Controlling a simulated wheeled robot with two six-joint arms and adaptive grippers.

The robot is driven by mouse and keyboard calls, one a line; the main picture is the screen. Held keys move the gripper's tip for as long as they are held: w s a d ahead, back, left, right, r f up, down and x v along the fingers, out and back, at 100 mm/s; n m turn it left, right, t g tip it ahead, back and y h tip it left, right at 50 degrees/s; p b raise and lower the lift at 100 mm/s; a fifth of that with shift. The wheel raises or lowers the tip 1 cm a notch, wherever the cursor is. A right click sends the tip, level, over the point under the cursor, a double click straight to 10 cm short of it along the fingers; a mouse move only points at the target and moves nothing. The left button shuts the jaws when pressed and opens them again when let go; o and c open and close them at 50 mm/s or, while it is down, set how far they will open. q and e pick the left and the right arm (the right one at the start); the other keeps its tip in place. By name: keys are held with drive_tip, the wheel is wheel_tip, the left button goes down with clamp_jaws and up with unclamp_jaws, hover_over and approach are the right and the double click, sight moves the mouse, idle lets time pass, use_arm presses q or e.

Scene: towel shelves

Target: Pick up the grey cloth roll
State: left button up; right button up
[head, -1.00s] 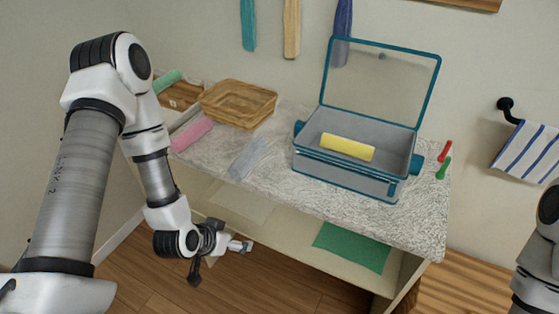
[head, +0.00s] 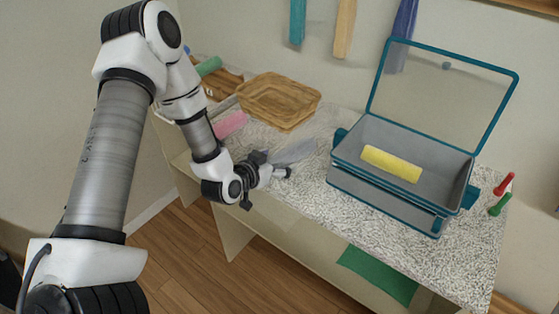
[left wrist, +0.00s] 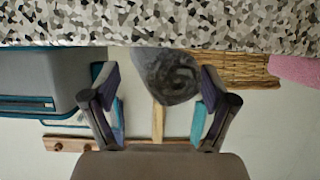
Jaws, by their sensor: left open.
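The grey cloth roll (head: 293,152) lies on the speckled tabletop between the wicker basket and the teal-framed box, partly behind my left gripper. My left gripper (head: 284,173) is open at the table's front edge, close to the near end of the roll. In the left wrist view, the roll's spiral end (left wrist: 168,78) shows between the two spread fingers of my left gripper (left wrist: 157,78). I see no finger closed on it, and I cannot tell whether they touch it. My right gripper is out of view.
The teal-framed box (head: 385,202), lid up, holds a yellow roll (head: 391,163). A wicker basket (head: 278,98) and a pink roll (head: 230,124) lie to the left. Red (head: 504,184) and green (head: 500,204) items stand at the right. A green cloth (head: 378,275) lies on the lower shelf.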

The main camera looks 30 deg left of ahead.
use_arm(q)
drive_tip(key=shift+d, duration=0.1)
drive_tip(key=c, duration=1.1)
drive_tip(key=shift+c, duration=0.2)
